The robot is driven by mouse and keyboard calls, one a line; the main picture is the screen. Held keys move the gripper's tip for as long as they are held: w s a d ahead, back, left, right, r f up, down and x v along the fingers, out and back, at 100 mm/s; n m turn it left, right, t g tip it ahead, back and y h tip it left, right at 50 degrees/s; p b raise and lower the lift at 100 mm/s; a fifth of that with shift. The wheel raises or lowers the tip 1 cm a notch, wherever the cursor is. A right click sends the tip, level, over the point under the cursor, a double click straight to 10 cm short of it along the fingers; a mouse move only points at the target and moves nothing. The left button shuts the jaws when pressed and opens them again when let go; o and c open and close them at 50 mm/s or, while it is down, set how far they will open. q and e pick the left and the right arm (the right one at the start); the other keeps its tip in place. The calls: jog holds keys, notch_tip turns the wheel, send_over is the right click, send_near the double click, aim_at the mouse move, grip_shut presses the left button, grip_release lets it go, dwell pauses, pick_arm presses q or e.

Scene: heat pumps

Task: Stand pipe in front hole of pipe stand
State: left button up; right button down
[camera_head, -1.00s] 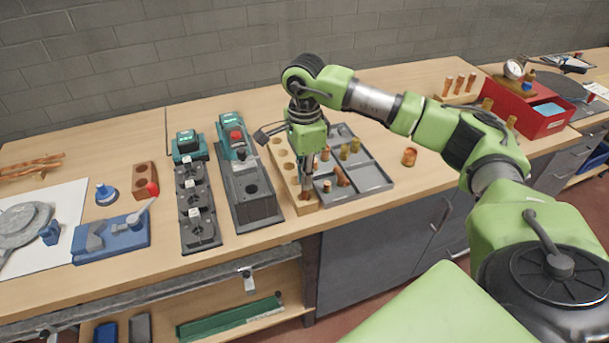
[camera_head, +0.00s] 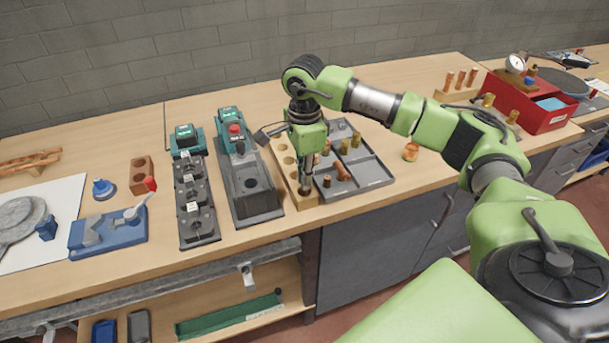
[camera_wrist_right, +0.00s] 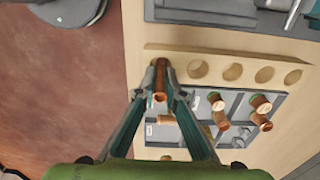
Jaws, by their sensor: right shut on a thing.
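The pipe stand is a long wooden block (camera_head: 308,203) with a row of round holes; it also shows in the right wrist view (camera_wrist_right: 215,54). My right gripper (camera_head: 304,188) points down over the front end of the stand. In the right wrist view its fingers (camera_wrist_right: 160,88) are shut on a copper pipe (camera_wrist_right: 159,80), whose open top end faces the camera. The pipe is at the front hole position and looks roughly upright. Its lower end is hidden, so I cannot tell how deep it sits. The other visible holes are empty. My left gripper is out of view.
A grey divided tray (camera_head: 372,183) with several copper and brass fittings is right beside the stand. A grey-and-teal device (camera_head: 250,185) stands close on the left. A single copper fitting (camera_head: 411,152) is on the table to the right. The table's front edge is near.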

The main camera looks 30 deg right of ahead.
jog(key=shift+f+b, duration=0.5)
jog(key=shift+f, duration=0.2)
jog(key=c, duration=2)
grip_release()
jog(key=shift+c, duration=0.2)
jog(key=shift+r, duration=0.2)
notch_tip(320, 180, up, 12)
jog(key=shift+f, duration=0.2)
